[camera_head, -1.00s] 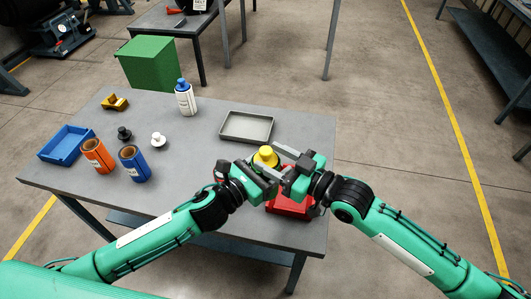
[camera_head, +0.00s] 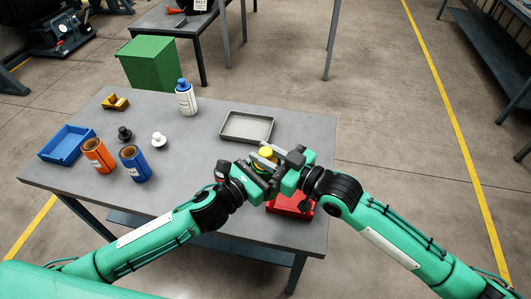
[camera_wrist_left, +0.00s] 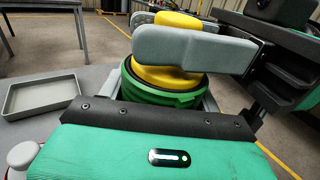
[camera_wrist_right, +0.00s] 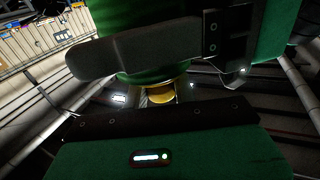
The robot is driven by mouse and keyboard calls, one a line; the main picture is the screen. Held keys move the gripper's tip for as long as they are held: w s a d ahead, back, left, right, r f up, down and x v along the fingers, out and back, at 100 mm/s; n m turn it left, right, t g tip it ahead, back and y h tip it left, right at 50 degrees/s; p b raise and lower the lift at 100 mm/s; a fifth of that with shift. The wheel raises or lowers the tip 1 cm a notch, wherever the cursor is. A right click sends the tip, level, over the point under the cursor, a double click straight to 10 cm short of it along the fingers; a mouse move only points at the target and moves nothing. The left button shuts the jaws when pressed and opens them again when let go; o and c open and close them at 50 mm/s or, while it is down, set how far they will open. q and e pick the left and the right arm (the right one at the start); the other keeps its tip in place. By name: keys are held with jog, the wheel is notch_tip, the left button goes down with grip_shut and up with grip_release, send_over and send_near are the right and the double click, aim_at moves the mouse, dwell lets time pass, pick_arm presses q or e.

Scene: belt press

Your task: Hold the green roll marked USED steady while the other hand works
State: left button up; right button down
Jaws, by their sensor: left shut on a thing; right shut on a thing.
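The green roll (camera_wrist_left: 150,92) is upright with a dark ring near its top, in the left wrist view. My left gripper (camera_head: 262,172) is shut around its body. A yellow plug (camera_head: 266,152) sits in the top of the roll and also shows in the left wrist view (camera_wrist_left: 172,78). My right gripper (camera_head: 272,158) is shut on the yellow plug from above the roll. The right wrist view shows green above one finger and some yellow below it. The USED marking is not visible. The roll is mostly hidden in the head view.
A red tray (camera_head: 291,206) lies just below the right gripper. A grey tray (camera_head: 247,140) lies behind. Orange (camera_head: 98,157) and blue (camera_head: 134,164) rolls, black and white knobs, a bottle (camera_head: 186,100) and a blue bin (camera_head: 66,145) stand left. The table's middle is clear.

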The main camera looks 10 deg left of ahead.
aim_at(266, 151)
jog(key=shift+r, duration=0.15)
jog(key=shift+r, duration=1)
jog(key=shift+r, duration=2)
